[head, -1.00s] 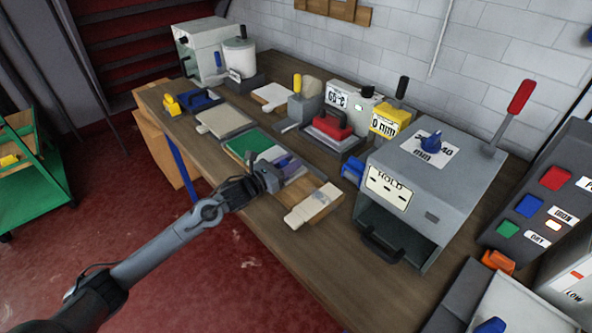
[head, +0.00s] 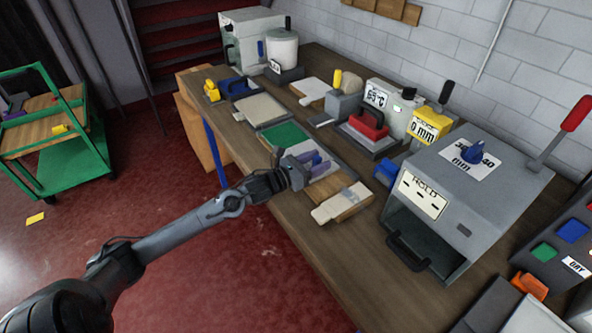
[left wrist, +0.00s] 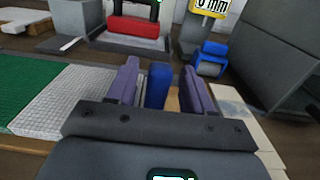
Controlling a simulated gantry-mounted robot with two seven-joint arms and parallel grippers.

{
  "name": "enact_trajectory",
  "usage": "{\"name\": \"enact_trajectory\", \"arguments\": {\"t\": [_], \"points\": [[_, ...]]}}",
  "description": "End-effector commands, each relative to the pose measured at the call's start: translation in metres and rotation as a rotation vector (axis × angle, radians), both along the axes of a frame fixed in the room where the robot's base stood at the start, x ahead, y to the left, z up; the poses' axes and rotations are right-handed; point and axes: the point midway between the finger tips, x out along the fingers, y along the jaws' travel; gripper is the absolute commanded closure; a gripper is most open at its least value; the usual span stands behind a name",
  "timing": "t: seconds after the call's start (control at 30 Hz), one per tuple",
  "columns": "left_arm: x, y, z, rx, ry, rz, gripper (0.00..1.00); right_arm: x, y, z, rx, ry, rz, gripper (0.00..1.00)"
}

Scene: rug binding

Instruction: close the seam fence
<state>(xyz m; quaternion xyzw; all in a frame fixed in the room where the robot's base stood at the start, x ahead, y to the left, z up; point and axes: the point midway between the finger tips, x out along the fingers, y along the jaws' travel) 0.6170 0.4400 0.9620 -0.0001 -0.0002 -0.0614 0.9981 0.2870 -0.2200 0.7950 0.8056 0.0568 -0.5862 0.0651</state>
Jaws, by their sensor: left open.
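My left gripper (head: 314,165) is open, with its two purple fingers above the pale end of a board on the bench. In the left wrist view, a blue upright piece (left wrist: 157,85) stands between the open fingers (left wrist: 158,88), with a gap on each side; it may be part of the seam fence, but I cannot tell. A green panel (head: 286,136) and a pale textured strip (left wrist: 62,98) lie beside the gripper. A wooden block with a cream piece on it (head: 335,208) lies just in front. My right gripper is not in view.
A grey press marked HOLD (head: 450,200) stands to the right with a black handle. A green cart (head: 85,150) is at far left. The bench's front strip is clear.

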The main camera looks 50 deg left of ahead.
Motion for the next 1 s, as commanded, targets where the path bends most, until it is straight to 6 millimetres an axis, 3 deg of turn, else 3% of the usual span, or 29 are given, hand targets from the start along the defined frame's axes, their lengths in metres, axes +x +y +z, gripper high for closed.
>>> {"name": "enact_trajectory", "arguments": {"t": [0.5, 0.73, 1.0], "points": [[-0.068, 0.008, 0.0, -0.001, 0.003, -0.001, 0.49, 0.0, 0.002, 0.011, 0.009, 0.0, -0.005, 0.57], [-0.082, 0.01, 0.0, -0.001, 0.001, 0.0, 0.49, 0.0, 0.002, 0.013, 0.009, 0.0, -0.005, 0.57], [-0.085, 0.01, 0.0, 0.0, 0.0, -0.001, 0.49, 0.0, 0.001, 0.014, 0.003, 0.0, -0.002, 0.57]]}}
